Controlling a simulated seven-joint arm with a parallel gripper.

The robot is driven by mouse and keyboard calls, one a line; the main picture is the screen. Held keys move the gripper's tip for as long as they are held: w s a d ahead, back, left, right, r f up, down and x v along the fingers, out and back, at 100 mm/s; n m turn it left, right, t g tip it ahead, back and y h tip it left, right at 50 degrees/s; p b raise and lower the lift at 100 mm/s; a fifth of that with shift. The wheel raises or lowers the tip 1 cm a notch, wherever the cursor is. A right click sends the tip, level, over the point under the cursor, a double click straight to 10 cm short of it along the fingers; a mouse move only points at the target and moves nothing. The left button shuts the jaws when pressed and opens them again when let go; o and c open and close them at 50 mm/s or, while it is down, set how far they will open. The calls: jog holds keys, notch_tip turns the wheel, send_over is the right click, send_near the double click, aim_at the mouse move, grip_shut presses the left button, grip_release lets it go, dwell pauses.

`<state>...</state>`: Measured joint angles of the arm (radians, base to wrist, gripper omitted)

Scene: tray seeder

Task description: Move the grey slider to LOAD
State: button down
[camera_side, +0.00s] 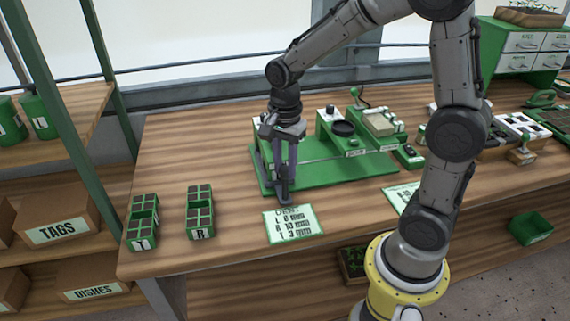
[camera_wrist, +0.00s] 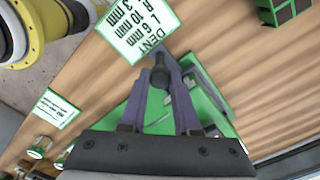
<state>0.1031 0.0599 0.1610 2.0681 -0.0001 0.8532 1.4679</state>
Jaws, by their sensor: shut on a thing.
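The tray seeder's green base (camera_side: 340,176) lies flat on the bench. My gripper (camera_side: 286,192) points down at its front left edge. In the wrist view my gripper (camera_wrist: 160,66) has its purple fingers shut on a dark grey knob (camera_wrist: 160,77), which looks like the grey slider's handle. The slider's body is mostly hidden by the fingers in both views. The green base also shows between and beside the fingers in the wrist view (camera_wrist: 210,100). I cannot make out a LOAD mark in either view.
A DENT card (camera_side: 292,224) lies just in front of the base. Two green cell blocks, one marked T (camera_side: 143,222) and one marked R (camera_side: 200,212), stand to the left. A raised green unit with a black dish (camera_side: 343,128) stands on the base's far side. Bench between is clear.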

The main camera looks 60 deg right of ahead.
jog(key=s+d, duration=0.7)
jog(key=shift+r, duration=0.1)
jog(key=c, duration=0.6)
grip_release()
notch_tip(320, 180, up, 14)
jog(key=shift+f, duration=0.15)
dwell(0.4)
